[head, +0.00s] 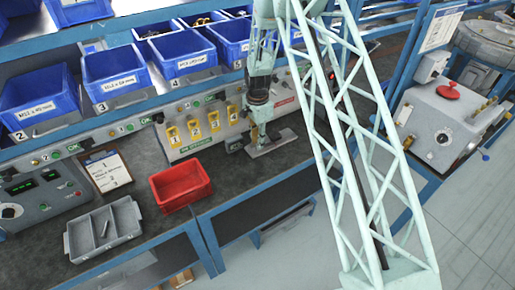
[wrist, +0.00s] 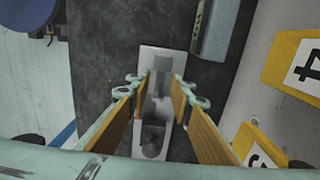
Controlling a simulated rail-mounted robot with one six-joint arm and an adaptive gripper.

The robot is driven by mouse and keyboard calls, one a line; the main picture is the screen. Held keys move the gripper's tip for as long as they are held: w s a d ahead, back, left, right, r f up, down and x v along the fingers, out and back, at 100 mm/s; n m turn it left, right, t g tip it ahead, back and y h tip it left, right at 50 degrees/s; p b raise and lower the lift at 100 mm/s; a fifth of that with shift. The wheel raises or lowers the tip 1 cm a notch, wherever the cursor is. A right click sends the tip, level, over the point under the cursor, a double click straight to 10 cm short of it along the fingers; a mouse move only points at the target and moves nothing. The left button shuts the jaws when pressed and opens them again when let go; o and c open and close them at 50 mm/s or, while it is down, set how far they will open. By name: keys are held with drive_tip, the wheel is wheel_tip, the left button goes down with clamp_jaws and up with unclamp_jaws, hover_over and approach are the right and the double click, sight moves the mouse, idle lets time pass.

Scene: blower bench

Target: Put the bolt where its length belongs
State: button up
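My gripper (head: 259,143) is low over a flat metal plate (head: 283,141) on the bench. In the wrist view the orange-padded fingers (wrist: 160,85) stand apart on either side of this plate, with a grey block-like shape (wrist: 162,86) between them. A dark rounded part (wrist: 152,138) sits on the plate nearer the camera. I cannot tell whether either shape is a bolt, or whether a finger touches it. A small metal piece, possibly a bolt (head: 105,229), lies in the grey divided tray (head: 77,243). Blue bins with size labels (head: 115,78) stand on the shelf; their print is hard to read.
A red bin (head: 181,187) stands beside the grey tray. Yellow numbered tags (head: 193,129) line a panel behind the plate. A grey bar-like object (wrist: 213,30) lies close to the plate in the wrist view. A machine with a red button (head: 448,92) is at right.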

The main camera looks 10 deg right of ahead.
drive_tip(key=shift+f, duration=0.2)
clamp_jaws()
idle(0.3)
drive_tip(key=shift+r+p, duration=0.9)
drive_tip(key=shift+r, duration=2.6)
